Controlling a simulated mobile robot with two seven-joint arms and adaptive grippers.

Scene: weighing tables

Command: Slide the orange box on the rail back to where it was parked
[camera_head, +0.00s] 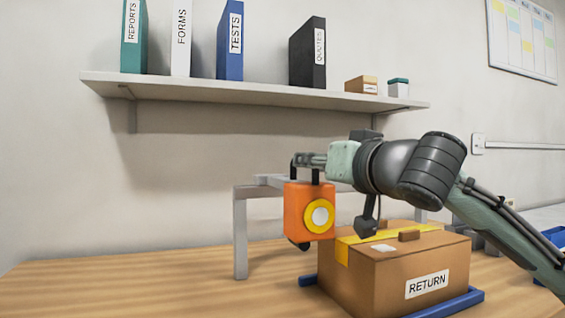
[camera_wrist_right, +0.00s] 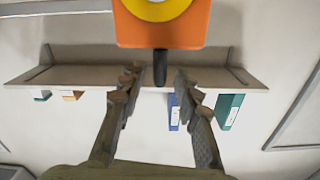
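The orange box (camera_head: 296,212), with a yellow and white disc on its face, hangs at the left part of the grey rail (camera_head: 258,191) in the head view. Its lower part also shows at the top of the right wrist view (camera_wrist_right: 190,28), with a black peg (camera_wrist_right: 160,66) sticking out from it. My right gripper (camera_head: 308,160) is at the top of the box, beside the black uprights. In the wrist view its fingers (camera_wrist_right: 158,78) are apart, one on each side of the peg, with gaps showing. Whether anything touches is unclear. My left gripper is out of view.
A cardboard box labelled RETURN (camera_head: 385,280) sits in a blue tray (camera_head: 448,304) below my right arm, right of the orange box. A wall shelf (camera_head: 240,90) with binders runs above. The table (camera_head: 130,285) is clear on the left.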

